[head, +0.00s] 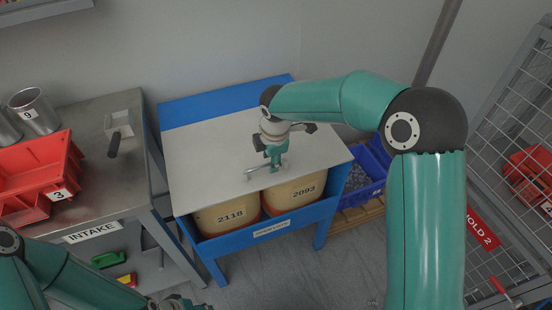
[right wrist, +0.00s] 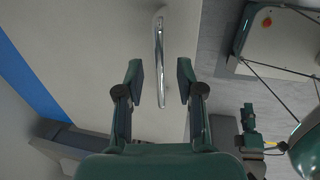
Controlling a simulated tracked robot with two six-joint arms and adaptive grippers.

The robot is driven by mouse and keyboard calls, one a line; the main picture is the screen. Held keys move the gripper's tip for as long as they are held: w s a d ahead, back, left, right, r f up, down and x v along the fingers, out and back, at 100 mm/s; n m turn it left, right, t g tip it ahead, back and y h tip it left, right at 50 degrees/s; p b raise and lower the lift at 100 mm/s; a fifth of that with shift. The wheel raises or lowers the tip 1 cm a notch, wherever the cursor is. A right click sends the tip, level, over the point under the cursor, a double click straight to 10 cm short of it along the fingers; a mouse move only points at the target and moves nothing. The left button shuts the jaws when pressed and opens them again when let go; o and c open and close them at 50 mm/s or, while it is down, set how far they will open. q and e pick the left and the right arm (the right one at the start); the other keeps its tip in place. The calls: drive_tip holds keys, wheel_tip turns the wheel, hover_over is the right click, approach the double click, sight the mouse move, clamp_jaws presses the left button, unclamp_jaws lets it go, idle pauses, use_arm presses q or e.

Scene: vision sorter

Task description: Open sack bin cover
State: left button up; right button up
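The sack bin cover (head: 210,145) is a flat pale grey panel lying on a blue bin frame (head: 268,231). Its metal bar handle (head: 256,174) is near the front edge. Two tan sacks, marked 2118 (head: 228,217) and 2093 (head: 300,190), show below the cover's front edge. My right gripper (head: 275,168) points down at the handle. In the right wrist view, the fingers (right wrist: 160,85) are apart, with the handle (right wrist: 159,50) between and ahead of them; no grip shows. My left gripper (head: 178,302) is partly cut off at the bottom edge; its fingers are unclear.
A metal intake table (head: 95,195) stands at left with red bins (head: 45,180), metal cups (head: 38,110) and a scoop (head: 121,130). A blue crate (head: 365,172) is right of the bin. A wire cage (head: 500,130) is at far right.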

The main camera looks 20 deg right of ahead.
drive_tip(key=shift+f, duration=0.4)
clamp_jaws()
